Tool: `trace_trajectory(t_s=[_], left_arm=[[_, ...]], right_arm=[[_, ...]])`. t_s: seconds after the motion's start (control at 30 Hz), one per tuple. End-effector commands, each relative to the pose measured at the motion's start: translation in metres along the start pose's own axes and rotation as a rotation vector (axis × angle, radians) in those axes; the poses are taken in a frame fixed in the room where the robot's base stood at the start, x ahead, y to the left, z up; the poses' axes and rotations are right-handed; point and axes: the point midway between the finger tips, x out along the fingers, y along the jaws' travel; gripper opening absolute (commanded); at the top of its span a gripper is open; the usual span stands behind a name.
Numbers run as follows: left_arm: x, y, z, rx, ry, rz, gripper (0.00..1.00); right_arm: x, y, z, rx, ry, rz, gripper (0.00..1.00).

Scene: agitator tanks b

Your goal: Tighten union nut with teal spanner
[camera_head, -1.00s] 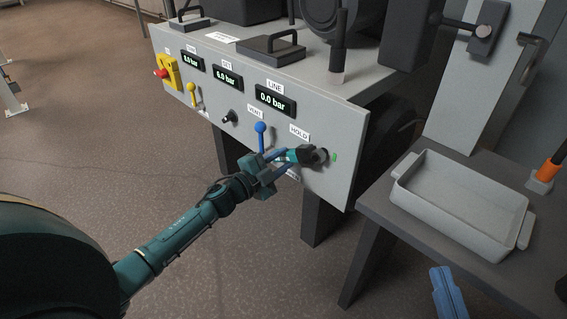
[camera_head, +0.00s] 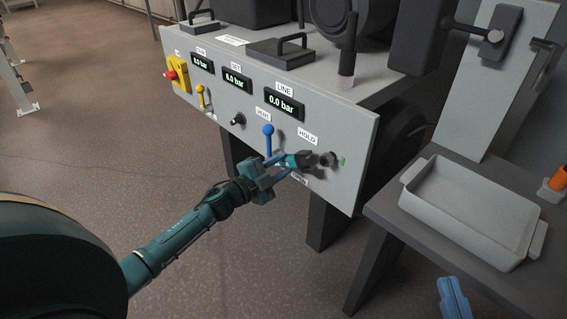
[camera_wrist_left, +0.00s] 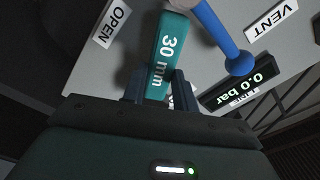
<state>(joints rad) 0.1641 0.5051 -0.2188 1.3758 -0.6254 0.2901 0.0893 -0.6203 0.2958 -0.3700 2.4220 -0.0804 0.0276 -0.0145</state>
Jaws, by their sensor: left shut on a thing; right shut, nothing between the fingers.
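My left gripper (camera_head: 272,170) is shut on the teal spanner (camera_head: 290,160) in front of the grey panel. The spanner's dark end points right, towards a round dark fitting (camera_head: 328,159) below the HOLD label; a small gap appears between them. I cannot make out a union nut for certain. My right gripper (camera_head: 453,297), blue-fingered, is shut and empty at the bottom edge.
A blue-balled lever (camera_head: 268,131) stands just beside my left gripper. Left along the panel (camera_head: 350,130) are a black knob (camera_head: 237,121), a yellow lever (camera_head: 201,92) and a red stop button (camera_head: 170,75). A grey tray (camera_head: 420,218) sits on the right-hand bench. LINE reads 0.0 bar.

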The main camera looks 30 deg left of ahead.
Motion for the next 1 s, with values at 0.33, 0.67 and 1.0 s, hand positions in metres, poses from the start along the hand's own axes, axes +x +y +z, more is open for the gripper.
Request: trace_trajectory(t_s=[0.33, 0.67, 1.0], left_arm=[[-0.028, -0.002, -0.002, -0.001, 0.001, -0.001, 0.0], [-0.037, -0.002, -0.002, 0.0, 0.003, -0.002, 0.0], [-0.036, 0.014, -0.006, -0.131, 0.0, -0.003, 0.0]], right_arm=[[0.002, 0.001, -0.011, 0.0, 0.0, 0.0, 0.0], [0.003, 0.001, -0.013, 0.0, 0.0, 0.0, 0.0], [0.004, 0.002, -0.018, 0.0, 0.0, 0.0, 0.0]])
